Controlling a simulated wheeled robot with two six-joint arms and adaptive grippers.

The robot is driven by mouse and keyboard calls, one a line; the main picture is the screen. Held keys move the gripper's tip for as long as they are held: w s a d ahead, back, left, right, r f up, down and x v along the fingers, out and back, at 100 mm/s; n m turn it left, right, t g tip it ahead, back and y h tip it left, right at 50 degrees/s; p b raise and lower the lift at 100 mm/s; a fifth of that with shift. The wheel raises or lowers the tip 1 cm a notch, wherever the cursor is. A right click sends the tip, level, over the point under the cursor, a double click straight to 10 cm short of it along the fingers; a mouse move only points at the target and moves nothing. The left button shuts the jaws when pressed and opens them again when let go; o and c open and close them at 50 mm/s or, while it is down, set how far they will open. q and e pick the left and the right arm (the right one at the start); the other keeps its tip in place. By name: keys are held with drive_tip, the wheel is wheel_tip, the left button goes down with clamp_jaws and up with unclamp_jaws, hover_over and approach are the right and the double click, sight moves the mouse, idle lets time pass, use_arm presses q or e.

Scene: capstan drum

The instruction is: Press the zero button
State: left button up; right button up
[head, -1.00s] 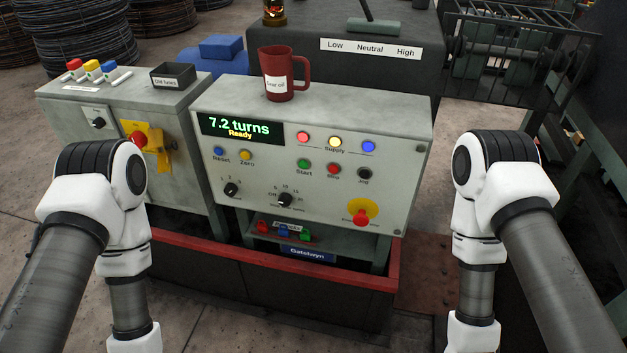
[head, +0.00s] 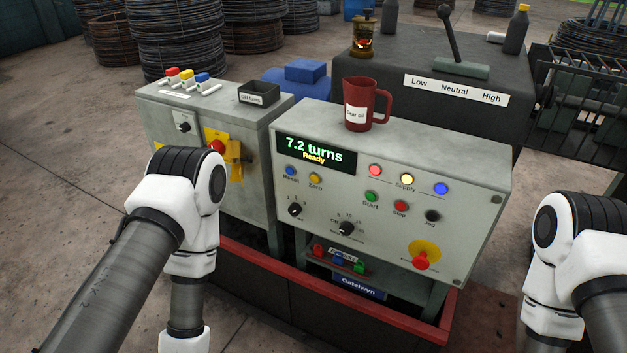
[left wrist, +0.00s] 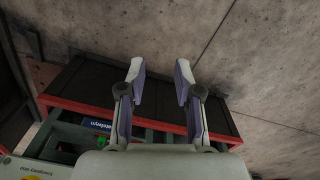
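The zero button (head: 315,177) is a small yellow button on the sloped front of the grey control panel (head: 470,209), labelled Zero. It sits right of the blue Reset button (head: 291,171) and below the display (head: 316,153), which reads 7.2 turns, Ready. In the left wrist view my left gripper (left wrist: 158,68) is open and empty, its two fingers apart above the red-edged base. In the head view both arms hang at the sides of the panel, and neither gripper is in that picture. My left gripper is apart from the zero button.
A red mug (head: 362,104) stands on top of the panel. A grey cabinet (head: 160,123) with a red and yellow switch (head: 217,146) is at the left. A red emergency knob (head: 419,261) is low on the panel's right. A red-edged plinth (head: 396,333) juts out below.

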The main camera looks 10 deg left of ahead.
use_arm(q)
clamp_jaws()
idle(1.0)
